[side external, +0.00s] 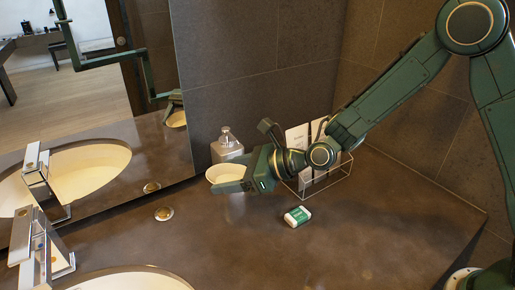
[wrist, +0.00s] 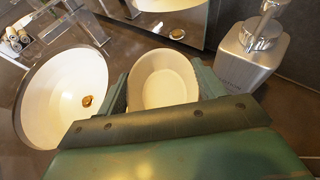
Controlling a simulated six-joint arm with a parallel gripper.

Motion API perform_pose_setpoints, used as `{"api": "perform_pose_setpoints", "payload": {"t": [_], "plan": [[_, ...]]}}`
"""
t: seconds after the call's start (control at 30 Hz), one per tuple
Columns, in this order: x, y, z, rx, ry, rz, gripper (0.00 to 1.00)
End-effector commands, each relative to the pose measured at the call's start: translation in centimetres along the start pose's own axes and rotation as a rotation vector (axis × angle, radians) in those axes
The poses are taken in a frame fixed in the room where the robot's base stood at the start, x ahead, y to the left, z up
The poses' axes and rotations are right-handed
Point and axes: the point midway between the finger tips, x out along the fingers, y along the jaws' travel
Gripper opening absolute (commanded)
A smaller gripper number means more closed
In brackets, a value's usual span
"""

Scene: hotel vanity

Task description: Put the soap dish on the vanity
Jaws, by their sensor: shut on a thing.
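The soap dish (side external: 224,173) is a cream oval bowl. My gripper (side external: 231,186) is shut on it and holds it in front of the soap dispenser; I cannot tell exactly how far above the counter it is. In the wrist view the dish (wrist: 162,80) sits between the two fingers of my gripper (wrist: 160,92), its hollow facing the camera and empty. The vanity (side external: 232,245) is a dark brown stone counter beneath it.
A metallic soap dispenser (side external: 227,148) stands behind the dish. A green and white box (side external: 297,216) lies on the counter. A wire rack (side external: 325,180) with cards stands behind my wrist. The sink (wrist: 65,95) and tap (side external: 40,245) are at left. The front middle counter is clear.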

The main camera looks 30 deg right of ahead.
Motion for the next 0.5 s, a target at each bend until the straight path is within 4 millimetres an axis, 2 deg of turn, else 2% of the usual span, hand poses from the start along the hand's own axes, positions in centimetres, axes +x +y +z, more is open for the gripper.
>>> {"api": "perform_pose_setpoints", "payload": {"t": [0.1,0.3,0.5], "plan": [[0.8,0.0,-1.9,0.003,0.003,0.0,0.39],[1.9,0.0,-4.6,0.003,0.002,0.0,0.39],[2.5,0.0,-6.0,0.0,0.0,0.0,0.39]]}}
